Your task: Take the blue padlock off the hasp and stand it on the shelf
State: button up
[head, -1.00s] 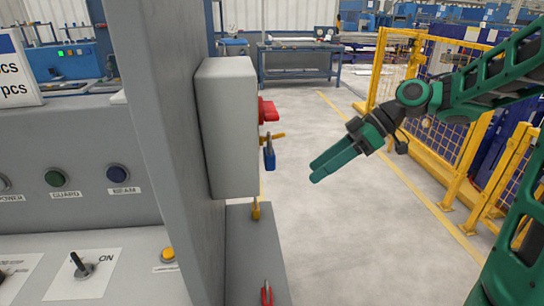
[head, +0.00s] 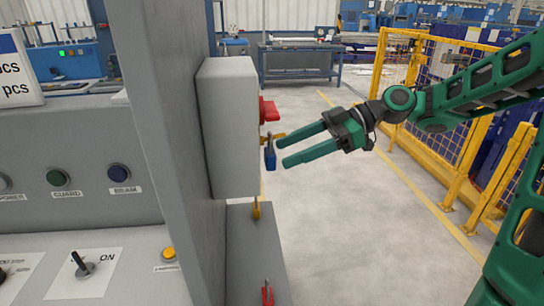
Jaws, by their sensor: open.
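The blue padlock (head: 270,157) hangs from the yellow hasp (head: 273,136) on the right side of a grey box. My gripper (head: 279,147) is green and open, with its two fingers pointing left at the padlock. The upper fingertip is near the hasp and the lower one is beside the padlock's body. I cannot tell whether the fingers touch the padlock or whether it lies between them. The grey shelf (head: 250,240) is below the box. A yellow padlock (head: 256,208) and a red padlock (head: 267,293) are at the shelf.
The grey box (head: 228,125) is fixed to a grey upright panel (head: 165,130). A red switch handle (head: 268,110) sticks out just above the hasp. A control console with buttons is at left. Yellow fencing (head: 470,130) stands at right. The floor beyond the shelf is clear.

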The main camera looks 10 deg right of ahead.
jog(key=shift+x, duration=1.95)
jog(key=c, duration=1.2)
jog(key=shift+r, duration=0.1)
jog(key=d+r, duration=0.1)
jog(key=d, duration=1.7)
jog(key=shift+r, duration=0.25)
jog(key=shift+f, duration=0.2)
jog(key=shift+w, duration=0.1)
